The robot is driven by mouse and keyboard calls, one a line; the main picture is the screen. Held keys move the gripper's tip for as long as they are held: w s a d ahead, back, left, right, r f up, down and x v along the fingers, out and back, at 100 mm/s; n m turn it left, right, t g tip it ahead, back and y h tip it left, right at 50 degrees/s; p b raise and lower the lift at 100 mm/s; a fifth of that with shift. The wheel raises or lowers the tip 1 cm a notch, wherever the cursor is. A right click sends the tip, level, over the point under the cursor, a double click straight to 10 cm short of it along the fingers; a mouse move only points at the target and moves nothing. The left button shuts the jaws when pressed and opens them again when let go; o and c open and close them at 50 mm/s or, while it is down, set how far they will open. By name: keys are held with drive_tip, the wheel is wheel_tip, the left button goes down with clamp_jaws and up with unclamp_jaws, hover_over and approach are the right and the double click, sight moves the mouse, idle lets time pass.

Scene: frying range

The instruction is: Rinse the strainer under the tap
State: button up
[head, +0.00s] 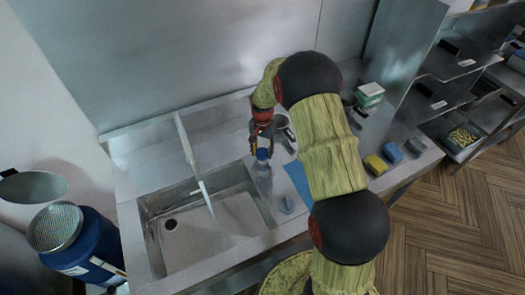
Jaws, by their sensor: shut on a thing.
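My gripper (261,147) points down at the right edge of the sink (269,218). It is shut on what looks like a clear bottle with a blue cap (262,154), though the contact is small and partly hidden. A thin white stream or spout shape (206,197) slants over the basin near the tap post (187,140). A round mesh disc (55,227), perhaps the strainer, lies on top of a blue drum (92,247) at the left. A dark round vessel (281,122) with a handle stands close behind the gripper; I cannot tell whether it is a strainer.
A blue sheet (299,180), a yellow sponge (375,165), a blue sponge (392,153) and a green-and-white box (370,92) are on the right counter. A grey round pan (32,186) is at far left. Shelves stand at right. The counter left of the basin is clear.

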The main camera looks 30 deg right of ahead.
sight(262, 152)
idle(0.4)
drive_tip(key=o, duration=1.2)
drive_tip(key=shift+c, duration=0.2)
wheel_tip(262, 152, up, 12)
